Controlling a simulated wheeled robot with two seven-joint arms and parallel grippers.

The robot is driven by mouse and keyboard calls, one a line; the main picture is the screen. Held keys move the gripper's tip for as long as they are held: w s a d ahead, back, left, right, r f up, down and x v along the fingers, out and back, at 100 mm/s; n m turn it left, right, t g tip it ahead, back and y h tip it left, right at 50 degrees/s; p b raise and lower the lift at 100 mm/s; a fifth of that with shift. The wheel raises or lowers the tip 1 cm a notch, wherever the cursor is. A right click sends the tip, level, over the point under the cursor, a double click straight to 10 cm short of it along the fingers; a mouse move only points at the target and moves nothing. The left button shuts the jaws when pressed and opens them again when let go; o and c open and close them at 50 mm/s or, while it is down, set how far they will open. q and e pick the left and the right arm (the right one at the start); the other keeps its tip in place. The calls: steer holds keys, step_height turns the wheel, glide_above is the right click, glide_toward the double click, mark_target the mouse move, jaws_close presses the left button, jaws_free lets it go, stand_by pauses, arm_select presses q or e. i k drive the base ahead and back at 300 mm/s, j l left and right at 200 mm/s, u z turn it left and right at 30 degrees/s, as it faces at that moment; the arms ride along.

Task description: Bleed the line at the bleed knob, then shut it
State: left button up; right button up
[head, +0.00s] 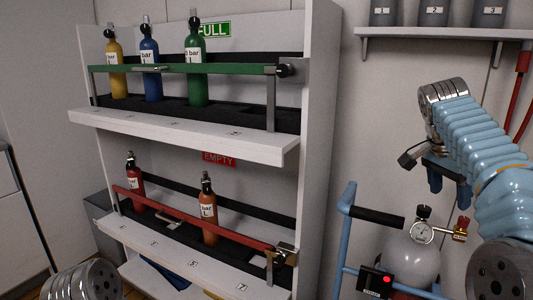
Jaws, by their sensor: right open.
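A grey gas cylinder (411,262) stands in a blue-framed cart at the lower right. On top of it are a round gauge (422,232), a black knob (424,211) and a brass fitting (459,235) with a small red knob (463,222). No label shows which knob is the bleed knob. My right gripper (449,188) points down above these fittings, open and empty, apart from them. The gauge reading is too small to tell. Of my left arm only a metal wrist part shows at the lower left; its gripper is out of view.
A white rack (180,127) on the left holds yellow, blue and green bottles above and two reddish bottles below, behind bars. The blue cart frame (345,232) has a black box with a red light (378,282). A shelf (440,34) holds grey numbered containers.

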mark_target(463, 222)
steer(key=k, duration=1.05)
